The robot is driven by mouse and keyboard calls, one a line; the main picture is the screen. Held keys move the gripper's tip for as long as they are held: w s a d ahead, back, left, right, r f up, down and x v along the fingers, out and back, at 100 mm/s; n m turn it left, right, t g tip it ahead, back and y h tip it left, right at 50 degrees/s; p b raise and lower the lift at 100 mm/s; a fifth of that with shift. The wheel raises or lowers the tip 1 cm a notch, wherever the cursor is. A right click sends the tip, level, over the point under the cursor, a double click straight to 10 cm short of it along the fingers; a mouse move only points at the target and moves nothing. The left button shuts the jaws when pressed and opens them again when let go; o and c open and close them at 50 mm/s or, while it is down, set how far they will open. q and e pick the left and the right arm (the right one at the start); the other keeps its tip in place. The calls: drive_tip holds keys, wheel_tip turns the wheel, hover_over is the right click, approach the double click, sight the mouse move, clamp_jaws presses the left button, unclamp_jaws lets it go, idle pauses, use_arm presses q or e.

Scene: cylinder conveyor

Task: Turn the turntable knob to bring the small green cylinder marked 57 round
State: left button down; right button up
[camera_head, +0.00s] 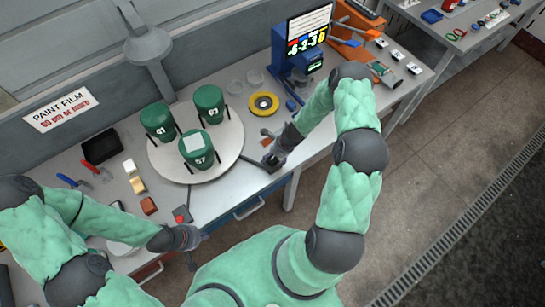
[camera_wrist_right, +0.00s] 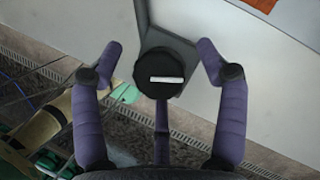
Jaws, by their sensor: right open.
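The white round turntable (camera_head: 228,150) carries three green cylinders. The one marked 57 (camera_head: 202,160) stands at its near side with a pale square patch on top. One marked 41 (camera_head: 157,121) stands at the left, and a third (camera_head: 209,103) at the back. The black knob (camera_wrist_right: 160,74) with a white bar sits on a grey bracket, between the spread fingers of my right gripper (camera_wrist_right: 160,75). No finger clearly touches it. In the head view my right gripper (camera_head: 272,160) is right of the turntable and mostly hides the knob. My left gripper (camera_head: 192,240) hangs near the table's front edge; its fingers are unclear.
A yellow ring (camera_head: 264,104) and clear glass dishes lie behind the turntable. A blue device with a screen (camera_head: 308,40) stands at the back right. A black tray (camera_head: 101,146), small blocks and a red button (camera_head: 182,214) are to the left.

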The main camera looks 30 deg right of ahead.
drive_tip(key=shift+s, duration=0.1)
drive_tip(key=shift+s+d+r, duration=0.1)
drive_tip(key=shift+d+r, duration=0.05)
drive_tip(key=v, duration=1.1)
drive_tip(key=shift+r, duration=0.35)
